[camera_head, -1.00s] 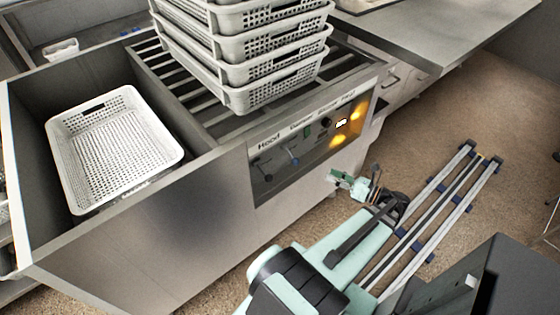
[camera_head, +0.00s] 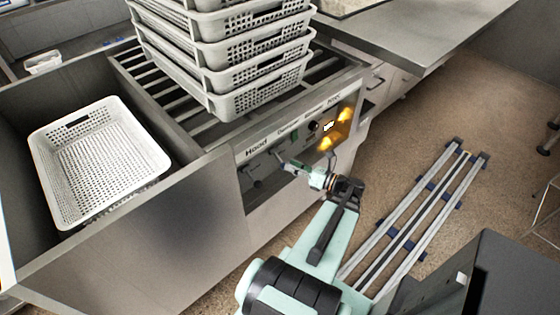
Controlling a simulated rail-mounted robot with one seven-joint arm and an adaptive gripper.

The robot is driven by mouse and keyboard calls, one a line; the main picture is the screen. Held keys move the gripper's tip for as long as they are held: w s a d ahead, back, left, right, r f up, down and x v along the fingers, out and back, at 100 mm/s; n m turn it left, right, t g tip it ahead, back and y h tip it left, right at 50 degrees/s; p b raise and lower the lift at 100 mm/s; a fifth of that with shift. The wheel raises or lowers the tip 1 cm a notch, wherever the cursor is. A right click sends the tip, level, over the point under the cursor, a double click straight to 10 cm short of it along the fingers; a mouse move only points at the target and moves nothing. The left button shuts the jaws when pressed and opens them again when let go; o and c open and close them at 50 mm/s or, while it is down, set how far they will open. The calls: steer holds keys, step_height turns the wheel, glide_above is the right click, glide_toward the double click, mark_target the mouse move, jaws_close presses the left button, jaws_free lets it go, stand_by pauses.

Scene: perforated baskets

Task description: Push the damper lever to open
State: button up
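The control panel (camera_head: 262,178) is on the front of the metal counter, with labels that seem to read "Hood", "Damper" and more. The damper lever (camera_head: 276,157) is a small dark handle under the second label. Its lower end is partly covered by my gripper. Another lever (camera_head: 255,182) sits to its left under "Hood". My gripper (camera_head: 292,165) is in front of the panel at the damper lever, pointing left. I cannot tell whether it touches the lever, or whether its small fingers are open or shut.
Stacked white perforated baskets (camera_head: 232,65) stand on the slatted rack (camera_head: 180,100) above the panel. A single basket (camera_head: 97,160) lies in the left basin. Lit yellow lamps (camera_head: 335,128) are at the panel's right. Floor rails (camera_head: 410,215) lie at right.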

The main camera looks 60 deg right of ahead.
mark_target(280, 161)
steer(key=shift+w+a, duration=0.2)
steer(key=shift+w, duration=1.25)
steer(key=shift+w+a, duration=0.15)
steer(key=shift+w, duration=1.25)
jaws_close()
